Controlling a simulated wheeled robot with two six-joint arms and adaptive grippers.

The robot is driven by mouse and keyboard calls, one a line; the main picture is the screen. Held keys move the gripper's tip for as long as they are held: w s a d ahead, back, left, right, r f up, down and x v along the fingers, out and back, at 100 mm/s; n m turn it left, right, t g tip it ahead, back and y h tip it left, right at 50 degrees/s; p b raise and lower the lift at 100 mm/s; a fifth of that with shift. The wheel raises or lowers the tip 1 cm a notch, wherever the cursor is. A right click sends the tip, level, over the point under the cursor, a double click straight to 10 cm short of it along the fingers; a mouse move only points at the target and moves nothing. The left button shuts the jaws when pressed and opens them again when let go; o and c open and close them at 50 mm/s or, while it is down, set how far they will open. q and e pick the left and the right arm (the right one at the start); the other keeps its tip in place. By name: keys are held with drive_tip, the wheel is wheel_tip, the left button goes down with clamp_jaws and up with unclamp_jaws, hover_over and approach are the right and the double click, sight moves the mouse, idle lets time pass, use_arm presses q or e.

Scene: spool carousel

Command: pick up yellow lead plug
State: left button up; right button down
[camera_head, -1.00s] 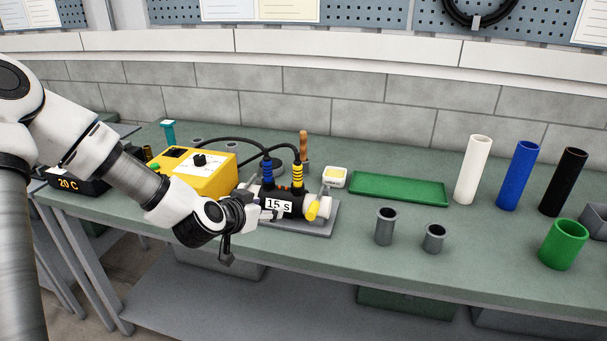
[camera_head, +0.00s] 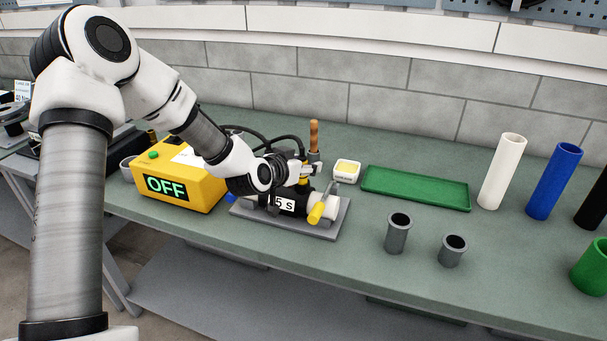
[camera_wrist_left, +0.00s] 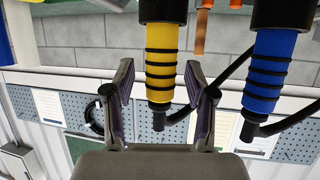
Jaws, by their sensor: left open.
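The yellow lead plug (camera_wrist_left: 161,62), banded with black rings, sits between the spread fingers of my left gripper (camera_wrist_left: 161,85) in the left wrist view. There is a gap on each side of it, so the gripper is open around it and not closed on it. In the head view my left gripper (camera_head: 302,172) is at the top of the dark fitting on the grey plate, and it hides most of the plug there. The blue lead plug (camera_wrist_left: 268,75) stands to the right in the wrist view, outside the fingers. My right gripper is not seen.
The yellow box (camera_head: 182,180) reading OFF stands left of the grey plate (camera_head: 335,222). A wooden handle (camera_head: 314,134) and a white dish (camera_head: 346,170) are behind. Two grey cups (camera_head: 397,235) and a green tray (camera_head: 415,188) lie right.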

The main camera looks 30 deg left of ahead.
use_arm(q)
drive_tip(key=shift+s+r, duration=0.15)
drive_tip(key=shift+s, duration=0.05)
drive_tip(key=shift+c, duration=0.4)
drive_tip(key=shift+s+r, duration=0.1)
drive_tip(key=shift+s, duration=0.1)
drive_tip(key=c, duration=0.5)
clamp_jaws()
